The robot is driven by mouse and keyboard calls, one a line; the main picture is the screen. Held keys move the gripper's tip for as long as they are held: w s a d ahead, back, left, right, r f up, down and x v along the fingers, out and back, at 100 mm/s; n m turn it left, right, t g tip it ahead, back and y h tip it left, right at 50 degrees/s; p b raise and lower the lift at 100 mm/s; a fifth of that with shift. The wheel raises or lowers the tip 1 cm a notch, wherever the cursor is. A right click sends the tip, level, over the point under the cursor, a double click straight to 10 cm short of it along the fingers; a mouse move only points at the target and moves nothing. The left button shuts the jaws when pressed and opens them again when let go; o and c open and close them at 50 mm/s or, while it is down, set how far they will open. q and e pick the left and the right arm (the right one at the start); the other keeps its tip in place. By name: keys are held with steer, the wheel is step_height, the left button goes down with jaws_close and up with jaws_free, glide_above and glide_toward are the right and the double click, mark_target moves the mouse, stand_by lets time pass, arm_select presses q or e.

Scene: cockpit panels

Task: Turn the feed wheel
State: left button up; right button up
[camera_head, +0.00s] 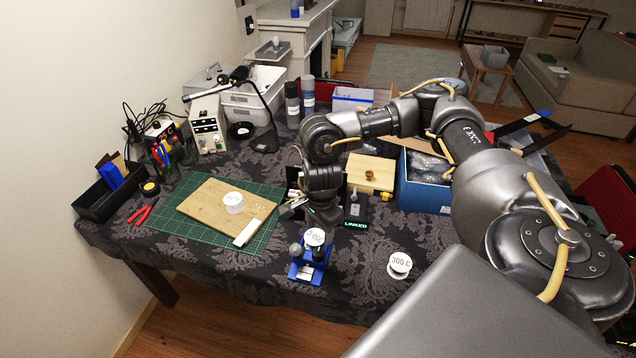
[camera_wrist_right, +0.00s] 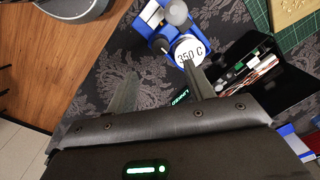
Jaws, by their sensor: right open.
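A small blue device (camera_head: 308,268) stands near the front edge of the table. It carries a white round disc marked 350 C (camera_head: 314,237) and a grey round knob (camera_head: 295,250) beside it. Which part is the feed wheel I cannot tell for sure. The right wrist view shows the blue device (camera_wrist_right: 155,22), the disc (camera_wrist_right: 189,50) and the knob (camera_wrist_right: 177,12) just beyond my fingertips. My right gripper (camera_wrist_right: 160,70) is open with nothing between its fingers. In the head view it hangs just behind the device, its fingertips mostly hidden. My left gripper is not in view.
A disc marked 300 C (camera_head: 399,264) stands to the right. A green mat (camera_head: 262,238) with a wooden board (camera_head: 205,212) lies left. A black open case (camera_wrist_right: 262,75) is close to my right gripper in the wrist view. A blue box (camera_head: 424,190) stands behind right.

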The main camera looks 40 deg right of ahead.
mark_target(318, 252)
steer(key=f+p, duration=0.2)
steer(key=f, duration=0.8)
steer(key=shift+w+f, duration=0.15)
steer(key=shift+w, duration=0.05)
steer(key=c, duration=1)
